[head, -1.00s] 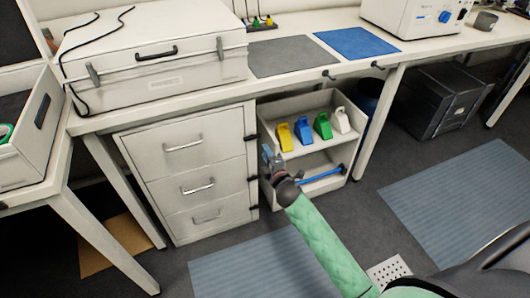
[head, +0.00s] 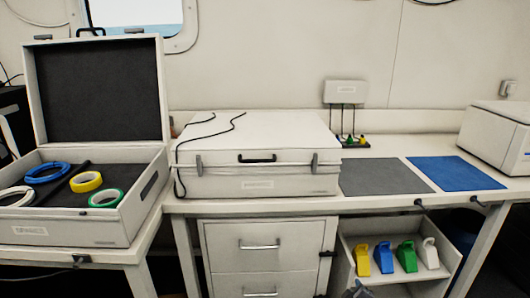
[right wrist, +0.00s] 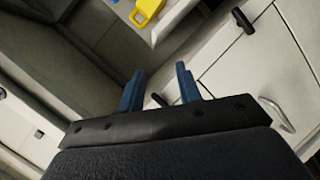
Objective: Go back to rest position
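My right gripper (head: 357,290) only just shows at the bottom edge of the head view, in front of the low shelf unit. In the right wrist view its two blue fingers (right wrist: 160,88) stand apart with nothing between them. My left gripper is in neither view.
A closed white case (head: 255,150), grey mat (head: 385,177) and blue mat (head: 455,173) lie on top. An open case (head: 85,228) holds tape rolls at left.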

